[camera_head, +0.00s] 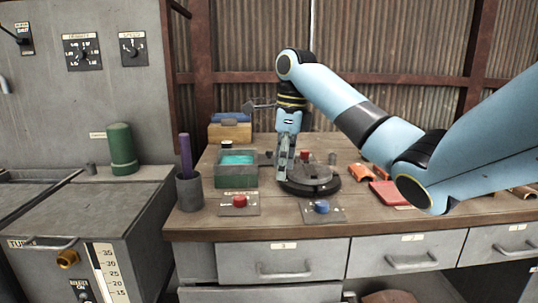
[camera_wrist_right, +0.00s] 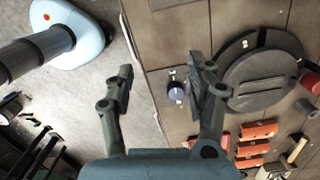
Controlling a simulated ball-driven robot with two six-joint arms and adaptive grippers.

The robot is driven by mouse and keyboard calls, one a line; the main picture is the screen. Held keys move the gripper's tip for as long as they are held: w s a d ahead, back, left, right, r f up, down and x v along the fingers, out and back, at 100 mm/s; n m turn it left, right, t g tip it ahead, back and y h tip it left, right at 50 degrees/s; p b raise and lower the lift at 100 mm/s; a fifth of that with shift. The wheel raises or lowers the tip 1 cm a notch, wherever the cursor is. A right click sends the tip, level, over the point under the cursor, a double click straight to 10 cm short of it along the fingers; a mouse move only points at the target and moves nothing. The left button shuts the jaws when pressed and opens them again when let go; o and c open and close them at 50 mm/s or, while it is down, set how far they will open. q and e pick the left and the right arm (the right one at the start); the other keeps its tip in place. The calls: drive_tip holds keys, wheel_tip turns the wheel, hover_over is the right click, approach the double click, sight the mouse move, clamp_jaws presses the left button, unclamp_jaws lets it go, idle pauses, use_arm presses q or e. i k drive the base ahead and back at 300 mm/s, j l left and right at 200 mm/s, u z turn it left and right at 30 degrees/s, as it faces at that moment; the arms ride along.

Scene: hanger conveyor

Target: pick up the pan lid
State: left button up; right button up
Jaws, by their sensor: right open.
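A round dark grey disc (camera_head: 318,180) with slots in its top lies flat on a black round base on the wooden workbench. It is the most lid-like thing in view; I cannot tell for certain that it is the pan lid. It also shows at the right of the right wrist view (camera_wrist_right: 262,82). My right gripper (camera_head: 284,172) points down at the disc's left side in the head view and hides part of it. In the wrist view its fingers (camera_wrist_right: 163,80) are apart with nothing held between them. Whether a finger touches the disc is unclear. My left gripper is not in view.
A blue button (camera_head: 321,206) and a red button (camera_head: 240,201) sit near the bench's front edge. A teal-filled bin (camera_head: 236,181) and a pen cup (camera_head: 189,192) stand left. Orange curved pieces (camera_head: 362,171) and a red flat item (camera_head: 389,194) lie right.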

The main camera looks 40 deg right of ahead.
sight(267, 157)
drive_tip(key=i+l, duration=0.45)
drive_tip(key=l, duration=0.15)
drive_tip(key=i+l, duration=0.4)
drive_tip(key=l, duration=0.15)
